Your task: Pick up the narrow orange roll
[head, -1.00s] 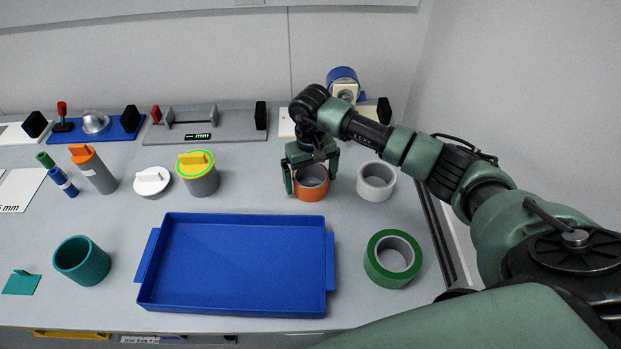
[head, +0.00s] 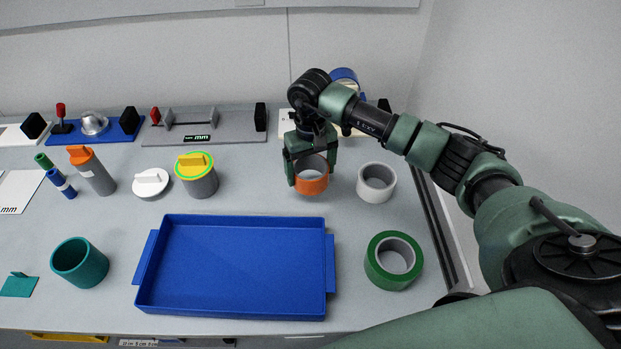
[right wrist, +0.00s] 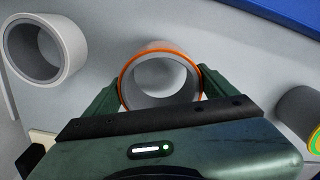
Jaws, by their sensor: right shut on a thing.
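The orange roll (head: 311,183) is between the fingers of my right gripper (head: 311,175), in the head view behind the right part of the blue tray. The gripper is shut on it, one finger on each side. In the right wrist view the roll (right wrist: 160,52) shows its orange rim and grey inside, with the gripper fingers (right wrist: 160,92) against its two sides. The roll looks raised a little off the table. My left gripper is not in view.
A white-grey roll (head: 376,184) stands close to the right of the gripper, and a green roll (head: 374,262) stands nearer the front. The blue tray (head: 330,262) lies in front. A grey canister with yellow-green lid (head: 199,180) stands left. Bare table lies between canister and gripper.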

